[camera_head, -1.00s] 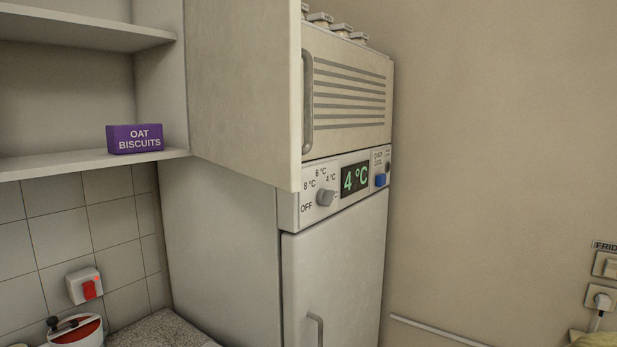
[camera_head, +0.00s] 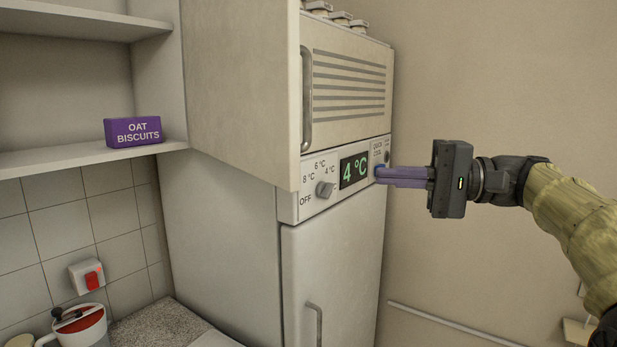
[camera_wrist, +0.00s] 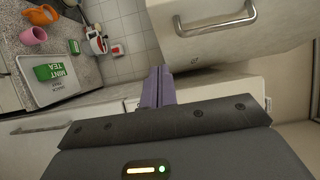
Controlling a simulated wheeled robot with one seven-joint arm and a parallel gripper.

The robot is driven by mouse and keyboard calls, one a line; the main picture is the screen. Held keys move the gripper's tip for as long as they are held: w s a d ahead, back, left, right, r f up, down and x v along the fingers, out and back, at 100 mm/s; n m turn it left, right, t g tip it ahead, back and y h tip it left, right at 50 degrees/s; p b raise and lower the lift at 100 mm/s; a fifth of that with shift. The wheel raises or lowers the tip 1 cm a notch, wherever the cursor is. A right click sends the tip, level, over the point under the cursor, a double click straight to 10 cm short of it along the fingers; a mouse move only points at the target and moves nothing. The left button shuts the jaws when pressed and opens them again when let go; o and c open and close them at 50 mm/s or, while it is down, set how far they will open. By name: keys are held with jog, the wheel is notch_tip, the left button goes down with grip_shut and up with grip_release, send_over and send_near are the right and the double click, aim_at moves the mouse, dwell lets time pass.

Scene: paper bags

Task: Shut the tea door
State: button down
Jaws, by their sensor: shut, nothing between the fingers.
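A plain beige cupboard door (camera_head: 240,90) stands swung open beside the shelves. No tea label shows on it. Its metal handle (camera_head: 307,100) is on the far side, and the wrist view shows the door's handled face (camera_wrist: 230,40) at upper right. The fingers (camera_wrist: 158,72) appear below and left of the door in the wrist view. A green mint tea box (camera_wrist: 55,72) lies on a tray.
A tall fridge (camera_head: 335,260) with a knob (camera_head: 325,189) and a 4 °C display (camera_head: 354,170) stands behind the open door. A purple oat biscuits box (camera_head: 133,131) sits on an open shelf. The kettle (camera_head: 78,327) is at lower left. Bare wall lies to the right.

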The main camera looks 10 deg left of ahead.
jog(key=s+a+p, duration=0.3)
jog(key=a, duration=0.9)
jog(key=shift+s+a, duration=0.25)
jog(key=shift+a, duration=0.1)
jog(key=shift+a+f, duration=0.1)
